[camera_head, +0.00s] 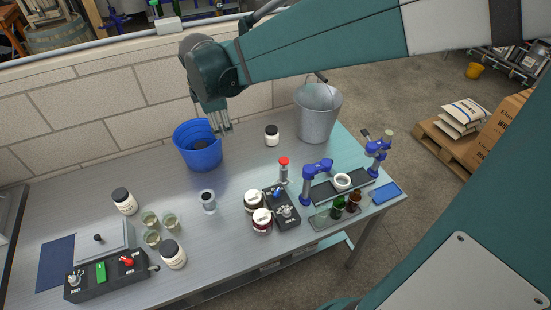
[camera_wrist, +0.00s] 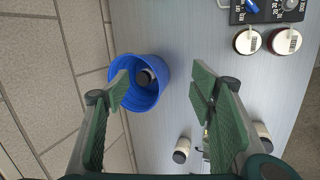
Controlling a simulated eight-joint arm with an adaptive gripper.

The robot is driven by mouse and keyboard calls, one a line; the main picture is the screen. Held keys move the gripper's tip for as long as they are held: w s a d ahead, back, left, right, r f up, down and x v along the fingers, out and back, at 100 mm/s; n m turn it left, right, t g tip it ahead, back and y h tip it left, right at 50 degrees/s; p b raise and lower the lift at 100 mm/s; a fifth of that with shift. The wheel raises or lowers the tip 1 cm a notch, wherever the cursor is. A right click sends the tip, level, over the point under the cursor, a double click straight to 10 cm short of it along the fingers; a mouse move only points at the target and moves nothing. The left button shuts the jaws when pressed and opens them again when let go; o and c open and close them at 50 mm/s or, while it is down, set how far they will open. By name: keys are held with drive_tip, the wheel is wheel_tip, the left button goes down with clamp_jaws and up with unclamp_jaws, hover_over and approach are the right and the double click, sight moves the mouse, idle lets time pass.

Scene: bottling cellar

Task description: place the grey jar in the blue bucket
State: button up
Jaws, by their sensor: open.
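The blue bucket (camera_head: 186,157) stands on the bench against the block wall; its rim and inside also show in the wrist view (camera_wrist: 153,105). A jar with a dark lid, which looks like the grey jar (camera_wrist: 146,78), lies inside on the bucket's bottom. In the head view only a dark shape (camera_head: 201,144) shows there. My gripper (camera_head: 222,128) is above the bucket's right side, fingers pointing down. In the wrist view its fingers (camera_wrist: 160,90) are spread wide with nothing between them. It is apart from the jar.
Two dark-red jars (camera_head: 262,220), a control box (camera_head: 284,208) and blue clamps (camera_head: 315,180) are farther right. Several glasses (camera_head: 150,220) stand left.

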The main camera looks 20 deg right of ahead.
drive_tip(key=s+d+m+t, duration=0.1)
drive_tip(key=s+d+m, duration=0.3)
drive_tip(key=s+m, duration=0.4)
drive_tip(key=s+d+r+m+t+y, duration=0.1)
drive_tip(key=s+d+m, duration=0.3)
drive_tip(key=s, duration=1.5)
drive_tip(key=m, duration=0.4)
drive_tip(key=shift+s+d+r+m+t, duration=0.2)
drive_tip(key=shift+s+r+m+t, duration=0.1)
drive_tip(key=shift+t, duration=0.1)
